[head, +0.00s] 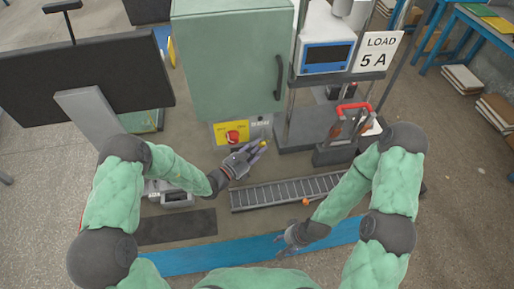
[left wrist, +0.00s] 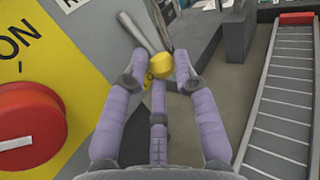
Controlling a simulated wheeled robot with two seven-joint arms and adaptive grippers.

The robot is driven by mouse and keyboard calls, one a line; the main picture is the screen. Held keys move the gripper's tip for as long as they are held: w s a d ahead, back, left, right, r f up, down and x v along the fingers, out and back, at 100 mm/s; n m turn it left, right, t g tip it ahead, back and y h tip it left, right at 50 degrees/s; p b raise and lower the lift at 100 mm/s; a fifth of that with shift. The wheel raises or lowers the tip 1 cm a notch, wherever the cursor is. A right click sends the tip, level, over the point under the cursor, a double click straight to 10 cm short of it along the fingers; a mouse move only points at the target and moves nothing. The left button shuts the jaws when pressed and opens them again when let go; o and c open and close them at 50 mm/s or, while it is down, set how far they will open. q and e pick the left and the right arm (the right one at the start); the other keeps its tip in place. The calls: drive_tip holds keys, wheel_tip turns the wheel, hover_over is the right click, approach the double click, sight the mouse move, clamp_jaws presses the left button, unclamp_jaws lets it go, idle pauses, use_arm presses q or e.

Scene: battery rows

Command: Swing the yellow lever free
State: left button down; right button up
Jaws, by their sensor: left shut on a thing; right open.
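The yellow lever shows as a round yellow knob (head: 263,143) on a grey rod, beside the front of the green cabinet. In the left wrist view the yellow knob (left wrist: 161,66) sits between my fingertips, and its rod (left wrist: 138,33) slants up and left towards the grey panel. My left gripper (head: 258,150) is shut on the knob, with its purple fingers around it. My right gripper (head: 283,240) is open and empty, low over the blue strip, well away from the lever.
A red knob (head: 233,136) on a yellow plate (left wrist: 58,60) stands close left of my left gripper. The green cabinet (head: 232,60) rises behind. A roller conveyor (head: 285,191) lies in front. A test stand with a "LOAD 5 A" sign (head: 378,52) stands right.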

use_arm(q)
drive_tip(key=shift+w+d+f+n+t+h+b, duration=0.1)
drive_tip(key=shift+d+f+n+t+h+b, duration=0.2)
drive_tip(key=shift+d+n+t+h+b, duration=0.35)
drive_tip(key=shift+a+r, duration=0.1)
drive_tip(key=shift+a, duration=0.05)
drive_tip(key=c, duration=1)
unclamp_jaws()
drive_tip(key=shift+w, duration=0.1)
drive_tip(key=v, duration=1.2)
